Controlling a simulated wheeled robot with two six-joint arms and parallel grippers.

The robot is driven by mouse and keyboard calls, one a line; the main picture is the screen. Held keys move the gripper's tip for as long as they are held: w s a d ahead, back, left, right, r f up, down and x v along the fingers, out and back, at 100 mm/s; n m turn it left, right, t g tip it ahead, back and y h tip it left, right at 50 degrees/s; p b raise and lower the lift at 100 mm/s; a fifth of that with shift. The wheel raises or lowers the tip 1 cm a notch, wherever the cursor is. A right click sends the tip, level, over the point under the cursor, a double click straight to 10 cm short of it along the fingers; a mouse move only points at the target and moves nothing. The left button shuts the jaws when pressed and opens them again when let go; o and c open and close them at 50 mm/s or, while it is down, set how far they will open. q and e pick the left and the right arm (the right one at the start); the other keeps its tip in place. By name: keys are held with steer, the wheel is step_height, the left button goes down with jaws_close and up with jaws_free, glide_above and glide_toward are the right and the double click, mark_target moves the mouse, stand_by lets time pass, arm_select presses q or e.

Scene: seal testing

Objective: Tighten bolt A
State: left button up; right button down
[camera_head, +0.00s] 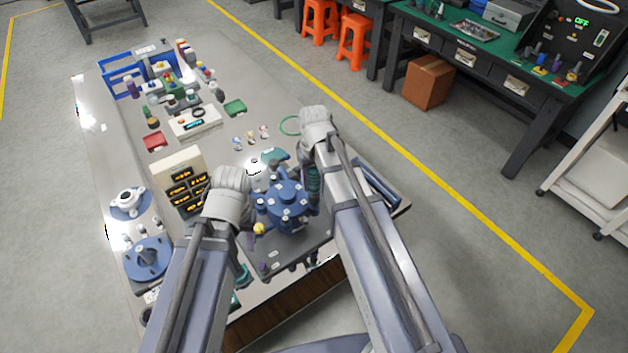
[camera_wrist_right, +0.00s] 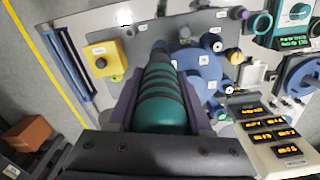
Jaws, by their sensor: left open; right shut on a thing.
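The blue round fixture (camera_head: 283,206) stands upright near the table's front, with several bolts around its top. It also shows in the right wrist view (camera_wrist_right: 187,58). Its small labels are unreadable, so I cannot tell which bolt is A. My right gripper (camera_wrist_right: 163,98) is shut on a teal tool with dark ridges (camera_wrist_right: 160,112), which points toward the fixture and hides part of it. In the head view my right gripper (camera_head: 313,178) is at the fixture's right side. Whether the tool touches a bolt is hidden. My left gripper (camera_head: 247,236) is open at the fixture's left side.
A cream panel with yellow displays (camera_head: 180,185) stands left of the fixture. Blue flanged parts (camera_head: 147,257) lie at the left edge. A yellow box with a knob (camera_wrist_right: 103,60) sits beyond the tool. Small parts and blue bins (camera_head: 122,72) crowd the far end.

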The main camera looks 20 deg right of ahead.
mark_target(314, 174)
steer(key=shift+r+p, duration=1.3)
steer(key=shift+r, duration=0.25)
